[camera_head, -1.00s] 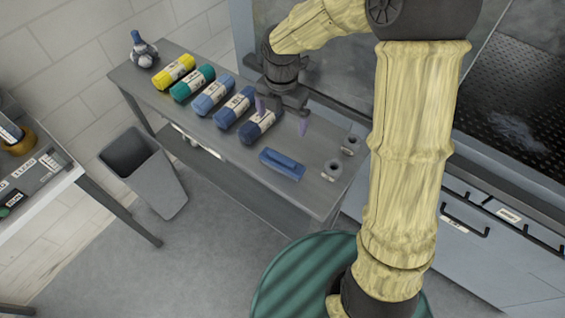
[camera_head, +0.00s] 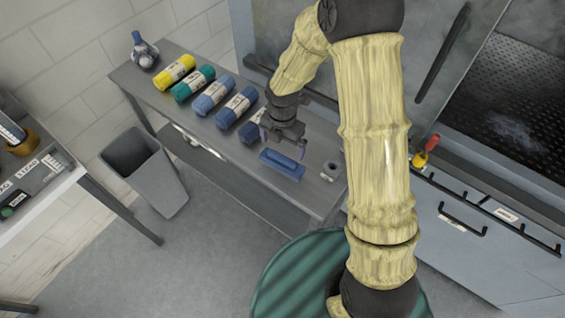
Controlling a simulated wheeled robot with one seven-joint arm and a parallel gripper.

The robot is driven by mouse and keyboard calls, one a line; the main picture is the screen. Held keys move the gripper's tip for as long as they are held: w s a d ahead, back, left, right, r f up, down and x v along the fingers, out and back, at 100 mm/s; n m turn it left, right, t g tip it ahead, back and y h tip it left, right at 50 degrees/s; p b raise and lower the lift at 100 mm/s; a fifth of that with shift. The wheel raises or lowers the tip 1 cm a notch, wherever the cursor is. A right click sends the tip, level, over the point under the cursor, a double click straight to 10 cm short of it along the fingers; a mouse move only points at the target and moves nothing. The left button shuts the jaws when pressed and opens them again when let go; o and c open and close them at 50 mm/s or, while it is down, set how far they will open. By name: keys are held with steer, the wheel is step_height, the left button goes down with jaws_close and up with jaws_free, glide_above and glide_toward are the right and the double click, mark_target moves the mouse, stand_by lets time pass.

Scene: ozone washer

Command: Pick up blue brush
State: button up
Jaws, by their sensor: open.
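The blue brush (camera_head: 282,164) is a long blue block lying on the grey metal table (camera_head: 238,165), near its front edge. My gripper (camera_head: 283,148) is open above the brush, with its two purple fingertips pointing down near the brush's back side. I cannot tell whether the fingertips are at the brush's height or touch it. Nothing shows between the fingers.
Several rolled cloths lie left of the brush: yellow (camera_head: 174,70), green (camera_head: 192,83) and blue (camera_head: 213,95). A spray bottle (camera_head: 144,50) stands at the far left corner. A small grey metal part (camera_head: 331,170) is to the right. A bin (camera_head: 145,170) stands on the floor.

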mark_target(282, 157)
steer(key=shift+a+f+p, duration=0.1)
steer(key=shift+f+p, duration=0.8)
steer(key=shift+f, duration=1.75)
steer(key=c, duration=1.1)
